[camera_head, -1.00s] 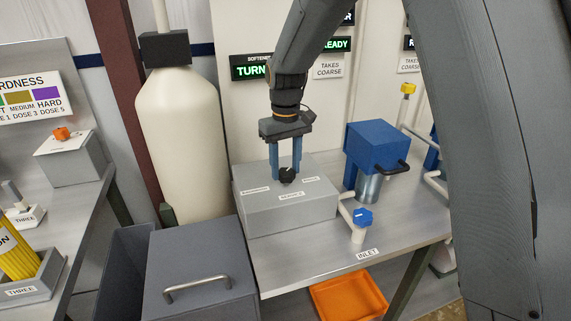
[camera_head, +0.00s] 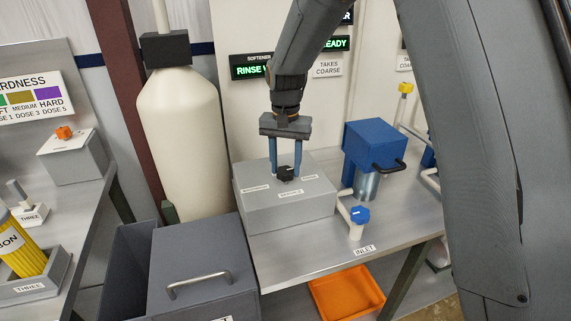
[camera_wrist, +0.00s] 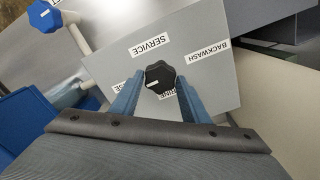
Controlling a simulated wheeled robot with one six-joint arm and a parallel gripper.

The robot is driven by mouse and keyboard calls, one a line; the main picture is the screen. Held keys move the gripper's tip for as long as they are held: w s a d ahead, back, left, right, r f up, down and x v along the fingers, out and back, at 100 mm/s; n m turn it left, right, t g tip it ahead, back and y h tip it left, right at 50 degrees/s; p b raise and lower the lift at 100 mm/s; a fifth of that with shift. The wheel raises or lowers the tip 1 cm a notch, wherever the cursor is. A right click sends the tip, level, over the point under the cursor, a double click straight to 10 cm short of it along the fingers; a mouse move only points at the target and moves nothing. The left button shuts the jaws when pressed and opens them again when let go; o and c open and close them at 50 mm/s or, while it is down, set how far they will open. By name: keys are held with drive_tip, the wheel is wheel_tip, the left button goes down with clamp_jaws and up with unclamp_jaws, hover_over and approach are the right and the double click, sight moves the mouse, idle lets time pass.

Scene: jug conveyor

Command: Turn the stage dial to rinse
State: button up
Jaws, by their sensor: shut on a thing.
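The stage dial is a black lobed knob (camera_head: 285,173) on top of a grey box (camera_head: 290,215). My gripper (camera_head: 286,172) points down over the box with its two blue fingers on either side of the knob, shut on it. In the wrist view the knob (camera_wrist: 160,76) sits between the fingertips, with a white mark on its edge toward the lower left. Labels SERVICE (camera_wrist: 150,46) and BACKWASH (camera_wrist: 208,51) are readable there; two labels nearer the gripper are partly hidden by the fingers. The softener sign (camera_head: 252,70) shows green text beginning "RINSE".
A cream tank (camera_head: 183,140) stands left of the box. A blue-handled valve (camera_head: 359,216) and a blue unit (camera_head: 376,147) are to its right. A grey lidded bin (camera_head: 200,265) is in front, left of an orange tray (camera_head: 347,295) below the bench.

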sight(286, 170)
idle(0.3)
drive_tip(key=o, duration=1.1)
drive_tip(key=shift+c, duration=0.2)
wheel_tip(286, 170, up, 8)
drive_tip(key=shift+f+b, duration=0.1)
drive_tip(key=shift+b, duration=1.1)
drive_tip(key=s+d+f+n, duration=0.1)
drive_tip(key=s+d+f, duration=0.2)
drive_tip(key=s+d, duration=0.2)
drive_tip(key=s+d+f+n+t, duration=0.1)
drive_tip(key=s+d+f, duration=0.3)
drive_tip(key=s, duration=0.6)
drive_tip(key=s+d+f+n+b, duration=0.1)
drive_tip(key=s+d+f, duration=0.2)
drive_tip(key=s+d, duration=0.4)
drive_tip(key=shift+s+d+f, duration=0.15)
drive_tip(key=shift+d+f, duration=0.2)
drive_tip(key=shift+d, duration=0.05)
